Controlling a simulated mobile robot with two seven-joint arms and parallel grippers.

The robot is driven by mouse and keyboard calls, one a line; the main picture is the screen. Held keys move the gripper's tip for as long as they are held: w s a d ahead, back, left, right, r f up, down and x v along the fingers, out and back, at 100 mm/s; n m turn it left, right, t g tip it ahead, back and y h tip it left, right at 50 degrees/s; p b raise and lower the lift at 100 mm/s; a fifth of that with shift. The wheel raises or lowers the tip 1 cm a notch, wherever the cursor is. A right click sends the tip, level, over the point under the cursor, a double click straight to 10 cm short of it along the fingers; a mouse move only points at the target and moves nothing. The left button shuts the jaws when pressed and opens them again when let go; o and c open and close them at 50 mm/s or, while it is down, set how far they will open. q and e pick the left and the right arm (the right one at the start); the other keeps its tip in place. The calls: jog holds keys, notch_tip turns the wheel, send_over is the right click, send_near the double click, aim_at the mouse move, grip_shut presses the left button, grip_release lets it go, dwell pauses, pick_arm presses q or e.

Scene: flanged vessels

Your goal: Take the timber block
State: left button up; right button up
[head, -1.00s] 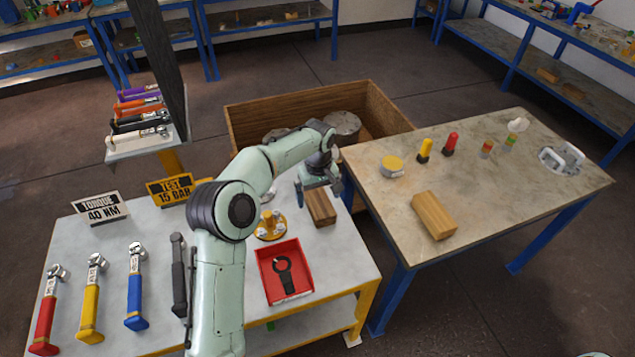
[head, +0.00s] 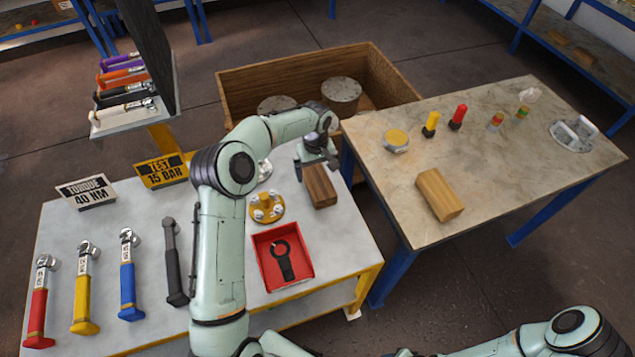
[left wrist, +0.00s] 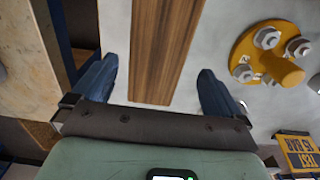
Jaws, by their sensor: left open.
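A dark brown timber block (head: 320,187) lies on the white-topped table at its far right edge. My left gripper (head: 317,160) is at the far end of this block. In the left wrist view the block (left wrist: 163,45) runs lengthwise ahead of the open fingers (left wrist: 158,82), in line with the gap between them, with white tabletop visible on both sides. The fingers do not grip it. A second, lighter timber block (head: 440,195) lies on the right-hand table. My right arm shows at the bottom right, but its gripper is not visible.
A yellow flange with bolts (head: 267,207) stands close beside the dark block; it also shows in the left wrist view (left wrist: 277,65). A red tray (head: 302,277) holds a black tool. A wooden crate (head: 236,107) stands behind. Several torque wrenches lie at left.

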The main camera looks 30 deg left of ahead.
aim_at(318, 178)
pick_arm(q)
jog(key=f, duration=0.4)
jog(key=shift+d+f, duration=0.1)
jog(key=shift+d, duration=0.2)
jog(key=shift+f, duration=0.55)
jog(key=c, duration=1.2)
